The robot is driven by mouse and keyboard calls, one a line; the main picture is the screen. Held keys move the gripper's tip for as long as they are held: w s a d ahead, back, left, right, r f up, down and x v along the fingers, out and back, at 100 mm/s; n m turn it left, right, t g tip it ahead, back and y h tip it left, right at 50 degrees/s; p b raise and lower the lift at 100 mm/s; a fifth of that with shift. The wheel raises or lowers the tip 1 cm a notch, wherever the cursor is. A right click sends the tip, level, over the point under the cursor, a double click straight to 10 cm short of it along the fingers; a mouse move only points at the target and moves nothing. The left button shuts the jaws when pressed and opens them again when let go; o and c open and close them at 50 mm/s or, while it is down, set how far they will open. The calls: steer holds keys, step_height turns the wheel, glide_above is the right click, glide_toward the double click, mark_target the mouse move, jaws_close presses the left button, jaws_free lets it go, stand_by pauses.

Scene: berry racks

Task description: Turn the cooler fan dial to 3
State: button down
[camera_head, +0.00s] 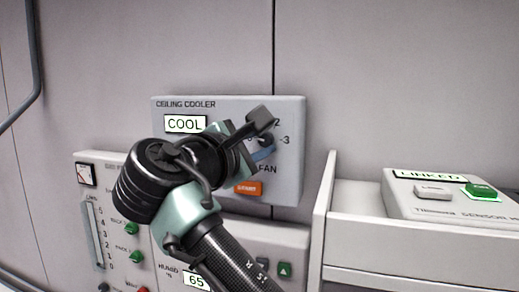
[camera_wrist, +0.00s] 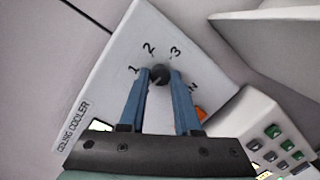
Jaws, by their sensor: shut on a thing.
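The ceiling cooler panel (camera_head: 285,185) is a pale grey wall box with a lit COOL display (camera_head: 185,123) and an orange button (camera_head: 248,188). Its fan dial (camera_wrist: 160,74) is a small dark round knob with the numbers 1, 2 and 3 around it. My gripper (camera_wrist: 160,79) has its blue fingers shut on the dial, one on each side. In the head view my gripper (camera_head: 264,147) covers much of the dial, with 2 and 3 showing beside it. I cannot tell which number the dial points to.
A panel with a slider and green buttons (camera_head: 134,257) is at the lower left. A humidity panel (camera_head: 290,240) is below the cooler, partly behind my arm. At the right, a white shelf (camera_head: 420,255) holds a sensor box (camera_head: 455,205) reading LINKED.

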steer(key=m+b, duration=0.2)
steer(key=m, duration=0.2)
steer(key=shift+f+y, duration=0.15)
steer(key=shift+y, duration=0.15)
steer(key=m+b, duration=0.1)
steer(key=m, duration=0.3)
steer(key=shift+d+g+y+b, duration=0.1)
steer(key=shift+g+y+b, duration=0.2)
steer(key=shift+y+b, duration=0.1)
steer(key=m+b, duration=0.1)
steer(key=m, duration=0.3)
steer(key=shift+m+y, duration=0.3)
steer(key=shift+y, duration=0.1)
steer(key=m, duration=0.3)
steer(key=shift+d+m+y+b, duration=0.1)
steer(key=shift+m+y+b, duration=0.3)
steer(key=m, duration=0.3)
steer(key=shift+t+y+b, duration=0.3)
steer(key=shift+t+b, duration=0.1)
steer(key=m+b, duration=0.1)
steer(key=m, duration=0.6)
steer(key=shift+d+m+t+y+b, duration=0.1)
steer(key=shift+m+t+y+b, duration=0.2)
steer(key=shift+m+t+b, duration=0.1)
steer(key=shift+s+m, duration=0.1)
steer(key=shift+m, duration=1.6)
steer(key=shift+b, duration=0.3)
